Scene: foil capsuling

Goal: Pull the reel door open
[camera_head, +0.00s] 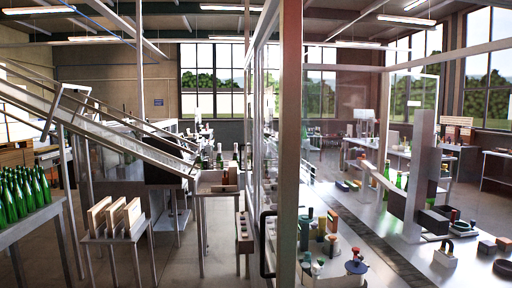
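A tall glazed panel with a pale frame stands at the centre, seen at a steep angle. It looks like the reel door (268,130). A black upright bar handle (264,245) is on it, low down near the thick post (290,150). The panel looks closed against the post, but the steep angle makes this hard to tell. No reel can be made out clearly behind the glass. My gripper is not in view, and nothing is seen touching the handle.
A sloping conveyor (100,125) comes down from the left. Green bottles (25,190) stand on a table at the left edge, beside a small stand with pale boards (115,215). Right of the post, a bench (375,275) carries small coloured parts. Some floor shows between the left stands.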

